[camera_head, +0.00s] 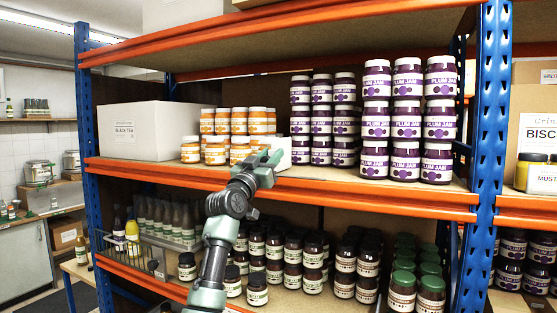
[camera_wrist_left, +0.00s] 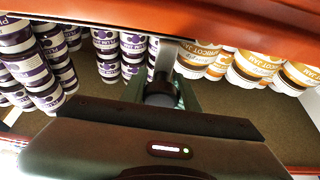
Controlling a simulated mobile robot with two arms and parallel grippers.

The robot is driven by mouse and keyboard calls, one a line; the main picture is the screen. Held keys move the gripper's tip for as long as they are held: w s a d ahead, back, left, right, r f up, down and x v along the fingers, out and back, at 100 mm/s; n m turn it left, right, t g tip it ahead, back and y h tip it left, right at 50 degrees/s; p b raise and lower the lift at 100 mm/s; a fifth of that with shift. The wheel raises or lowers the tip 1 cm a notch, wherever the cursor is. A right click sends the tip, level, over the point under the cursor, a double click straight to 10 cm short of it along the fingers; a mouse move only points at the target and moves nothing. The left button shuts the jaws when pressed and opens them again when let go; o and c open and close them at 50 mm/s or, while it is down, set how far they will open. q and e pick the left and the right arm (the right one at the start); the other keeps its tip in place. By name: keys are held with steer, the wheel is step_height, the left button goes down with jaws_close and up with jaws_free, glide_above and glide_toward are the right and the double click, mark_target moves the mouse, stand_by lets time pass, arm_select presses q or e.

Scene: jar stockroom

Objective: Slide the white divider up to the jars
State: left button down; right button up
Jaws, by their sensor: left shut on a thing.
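The white divider (camera_head: 284,157) stands on the middle shelf between the apricot jam jars (camera_head: 214,142) on its left and the purple-labelled plum jam jars (camera_head: 321,126) on its right. My left gripper (camera_head: 266,164) is at the divider's front end, shut on it, and hides part of it. In the left wrist view the divider (camera_wrist_left: 166,54) is a pale strip running away from my left gripper (camera_wrist_left: 161,97), with plum jars to the left and apricot jars to the right. I cannot tell whether the divider touches jars on either side. My right gripper is not in view.
More plum jam stacks (camera_head: 407,120) stand to the right, past a narrow gap. A white black-tea box (camera_head: 150,131) stands at the shelf's left end. The orange front beam (camera_head: 370,195) and blue posts (camera_head: 490,110) bound the bay.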

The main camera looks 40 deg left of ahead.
arm_select(q)
steer(key=c, duration=1.1)
jaws_free()
steer(key=shift+s+a, duration=0.15)
steer(key=shift+a, duration=0.25)
steer(key=shift+s+d+f+b, duration=0.25)
steer(key=shift+s+d+b, duration=0.05)
steer(key=shift+b, duration=0.05)
steer(key=b+v, duration=0.3)
steer(key=v, duration=0.4)
steer(key=shift+a+b, duration=0.2)
steer(key=shift+b, duration=0.15)
